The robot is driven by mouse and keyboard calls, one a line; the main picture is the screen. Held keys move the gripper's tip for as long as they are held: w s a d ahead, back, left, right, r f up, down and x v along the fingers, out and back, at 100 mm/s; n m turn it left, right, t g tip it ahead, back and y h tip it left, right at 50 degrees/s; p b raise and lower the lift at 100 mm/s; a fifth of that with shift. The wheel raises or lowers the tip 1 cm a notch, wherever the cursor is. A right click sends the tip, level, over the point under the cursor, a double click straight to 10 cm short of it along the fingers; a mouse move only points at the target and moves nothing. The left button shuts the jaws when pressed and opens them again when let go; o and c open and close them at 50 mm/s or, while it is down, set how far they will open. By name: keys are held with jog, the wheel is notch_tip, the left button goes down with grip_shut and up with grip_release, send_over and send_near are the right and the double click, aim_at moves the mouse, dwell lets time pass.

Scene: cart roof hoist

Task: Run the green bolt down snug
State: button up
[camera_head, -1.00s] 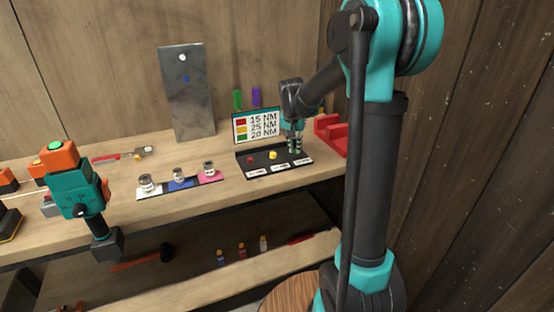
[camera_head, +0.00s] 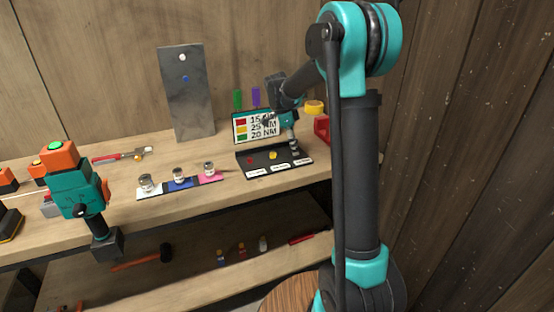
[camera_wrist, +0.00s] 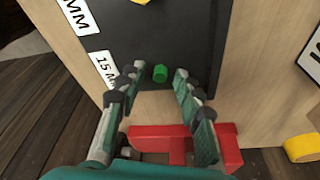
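The green bolt (camera_wrist: 160,73) shows in the wrist view as a small green cylinder on a black panel (camera_wrist: 150,36), beside a label partly reading "15 M". My gripper (camera_wrist: 158,80) is open, with one finger on each side of the bolt and a gap to each. In the head view my gripper (camera_head: 294,148) points down at the right end of the black tray (camera_head: 262,162); it hides the green bolt there. A red bolt (camera_head: 250,160) and a yellow bolt (camera_head: 273,155) stand in the tray. A sign (camera_head: 255,127) lists torques beside red, yellow and green squares.
Three sockets stand on white, blue and pink pads left of the tray. A teal and orange tool (camera_head: 76,190) is at the left. A red holder (camera_wrist: 180,135) and a yellow round piece (camera_wrist: 302,147) lie close to my gripper. A grey plate (camera_head: 187,95) leans behind.

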jog(key=shift+r, duration=0.1)
dwell(0.3)
jog(key=shift+r, duration=3.45)
